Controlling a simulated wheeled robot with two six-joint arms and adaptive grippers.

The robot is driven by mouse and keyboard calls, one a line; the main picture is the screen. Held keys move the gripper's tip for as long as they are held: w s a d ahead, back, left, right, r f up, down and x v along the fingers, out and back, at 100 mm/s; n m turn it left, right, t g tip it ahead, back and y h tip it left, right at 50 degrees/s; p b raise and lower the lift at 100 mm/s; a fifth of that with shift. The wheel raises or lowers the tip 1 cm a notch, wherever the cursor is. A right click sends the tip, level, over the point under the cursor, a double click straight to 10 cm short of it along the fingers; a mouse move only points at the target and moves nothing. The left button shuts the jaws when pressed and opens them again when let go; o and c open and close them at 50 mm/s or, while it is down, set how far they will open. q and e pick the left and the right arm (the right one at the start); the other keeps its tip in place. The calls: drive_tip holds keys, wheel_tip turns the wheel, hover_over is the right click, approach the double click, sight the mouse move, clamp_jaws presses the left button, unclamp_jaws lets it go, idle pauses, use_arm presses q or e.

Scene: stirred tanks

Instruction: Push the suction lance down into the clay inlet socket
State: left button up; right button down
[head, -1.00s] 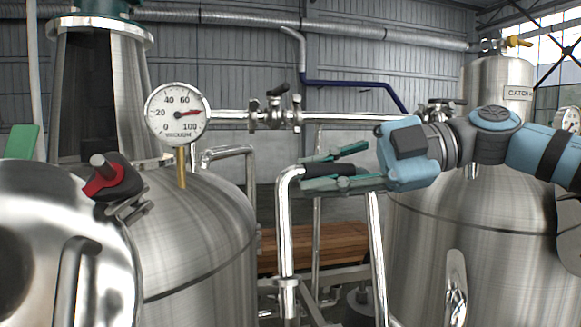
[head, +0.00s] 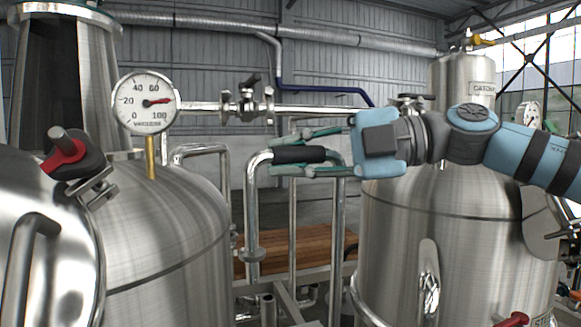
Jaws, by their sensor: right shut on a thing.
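The suction lance (head: 252,215) is a bent, shiny metal pipe with a black grip sleeve (head: 298,154) along its top bar and a flange-like collar low on its left leg. Its legs look about upright. My right gripper (head: 296,155) comes in from the right and is shut on the black sleeve, one green finger above it and one below. The lance's lower end is hard to make out among the pipes. A short open pipe stub (head: 267,308) shows near the lower edge, but I cannot tell whether it is the clay inlet socket. My left gripper is out of view.
A steel tank with a vacuum gauge (head: 146,102) stands at left, with a red-and-black clamp knob (head: 72,155) in front. The catch tank (head: 455,235) stands close behind my right arm. A wooden plank stack (head: 270,255) and a pipe frame lie behind the lance.

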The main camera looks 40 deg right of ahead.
wheel_tip(320, 180, down, 6)
drive_tip(key=b, duration=0.4)
drive_tip(key=shift+b, duration=0.35)
drive_tip(key=shift+r+p, duration=0.15)
drive_tip(key=shift+p, duration=0.15)
idle(1.0)
idle(0.3)
